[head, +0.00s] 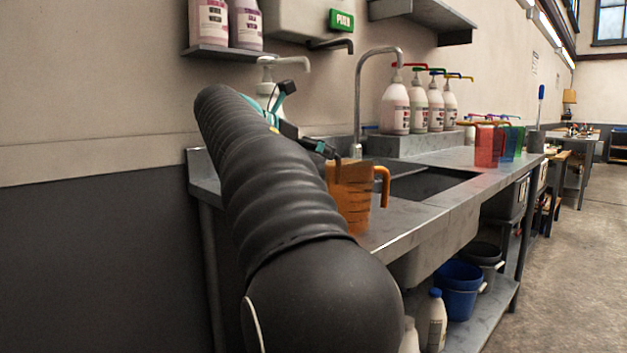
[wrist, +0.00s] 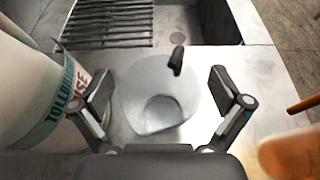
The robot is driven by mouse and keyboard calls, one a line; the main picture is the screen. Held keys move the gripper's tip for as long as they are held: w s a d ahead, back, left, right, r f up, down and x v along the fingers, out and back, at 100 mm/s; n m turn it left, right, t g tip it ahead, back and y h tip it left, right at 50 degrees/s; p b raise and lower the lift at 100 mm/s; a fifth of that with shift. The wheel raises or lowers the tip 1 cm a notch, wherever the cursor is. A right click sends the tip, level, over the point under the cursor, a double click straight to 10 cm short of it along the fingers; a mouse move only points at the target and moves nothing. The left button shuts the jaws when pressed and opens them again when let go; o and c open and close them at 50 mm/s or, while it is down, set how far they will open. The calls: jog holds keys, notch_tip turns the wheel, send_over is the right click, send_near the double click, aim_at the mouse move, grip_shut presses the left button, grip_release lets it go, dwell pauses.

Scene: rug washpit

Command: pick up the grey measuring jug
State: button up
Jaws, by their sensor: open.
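The grey measuring jug (wrist: 152,112) is pale and translucent, seen from above in the wrist view, with a dark handle (wrist: 177,60) toward the sink. It stands on the steel counter (wrist: 215,65). My gripper (wrist: 160,86) is open, with one finger on each side of the jug in the picture. Nothing is held, and I cannot tell how high the fingers are above it. In the head view my arm and the orange jug (head: 350,195) hide the grey jug, and only part of my gripper (head: 328,150) shows.
The orange jug stands close by on the right in the wrist view (wrist: 292,155). A large rinse bottle (wrist: 28,100) stands close on the left. The sink (head: 430,183) and its slatted drainer (wrist: 108,22) lie beyond. Farther along are red (head: 486,146) and other coloured jugs.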

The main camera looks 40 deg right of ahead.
jog(key=shift+d, duration=0.2)
jog(key=c, duration=1.7)
jog(key=s+d+r+p, duration=0.3)
jog(key=s+r, duration=0.8)
jog(key=shift+d, duration=0.15)
dwell(2.1)
